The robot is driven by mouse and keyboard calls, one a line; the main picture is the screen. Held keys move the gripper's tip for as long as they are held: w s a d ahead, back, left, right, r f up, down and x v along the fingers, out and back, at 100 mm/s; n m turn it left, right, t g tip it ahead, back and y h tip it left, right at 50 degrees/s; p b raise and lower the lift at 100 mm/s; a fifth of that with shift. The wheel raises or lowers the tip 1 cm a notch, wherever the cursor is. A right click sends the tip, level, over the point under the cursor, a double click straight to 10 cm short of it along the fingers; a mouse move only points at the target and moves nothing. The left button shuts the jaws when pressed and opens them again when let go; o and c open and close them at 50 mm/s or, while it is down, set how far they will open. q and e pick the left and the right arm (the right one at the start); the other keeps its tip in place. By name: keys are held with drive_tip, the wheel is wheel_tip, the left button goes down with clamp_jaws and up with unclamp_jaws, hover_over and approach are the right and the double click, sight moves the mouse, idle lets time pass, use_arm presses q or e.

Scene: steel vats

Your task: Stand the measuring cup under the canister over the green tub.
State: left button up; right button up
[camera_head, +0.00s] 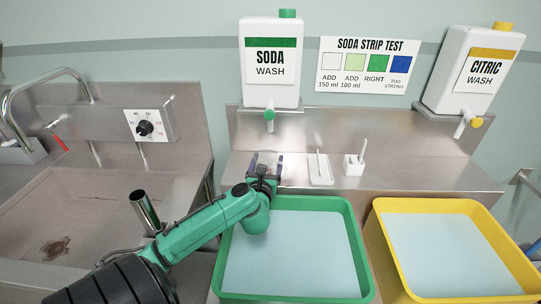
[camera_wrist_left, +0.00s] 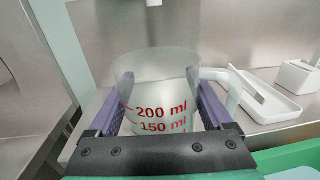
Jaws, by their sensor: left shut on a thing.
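The clear measuring cup (camera_wrist_left: 160,72) with red 200 ml and 150 ml marks is between my left gripper's purple fingers (camera_wrist_left: 163,105) in the left wrist view. It looks upright and empty. In the head view my left gripper (camera_head: 266,162) is shut on it, at the steel ledge behind the green tub (camera_head: 361,252) and below the green tap (camera_head: 268,114) of the SODA WASH canister (camera_head: 271,88). The cup's base is hidden, so I cannot tell whether it touches the ledge. The green tub holds pale liquid. My right gripper is not in view.
A white tray (camera_head: 320,170) with a thin strip and a small white holder (camera_head: 353,165) stand right of the cup. A yellow tub (camera_head: 388,250) and CITRIC WASH canister (camera_head: 468,75) are at right. A sink (camera_head: 110,210) is at left.

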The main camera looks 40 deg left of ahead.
use_arm(q)
drive_tip(key=x, duration=0.7)
drive_tip(key=shift+d, duration=0.1)
drive_tip(key=shift+w+f, duration=0.15)
drive_tip(key=shift+w, duration=0.1)
drive_tip(key=shift+f, duration=1.75)
drive_tip(key=o, duration=1.1)
drive_tip(key=shift+o, duration=0.2)
drive_tip(key=shift+r, duration=0.15)
drive_tip(key=b+v, duration=0.1)
drive_tip(key=v, duration=1.1)
drive_tip(key=shift+s, duration=0.15)
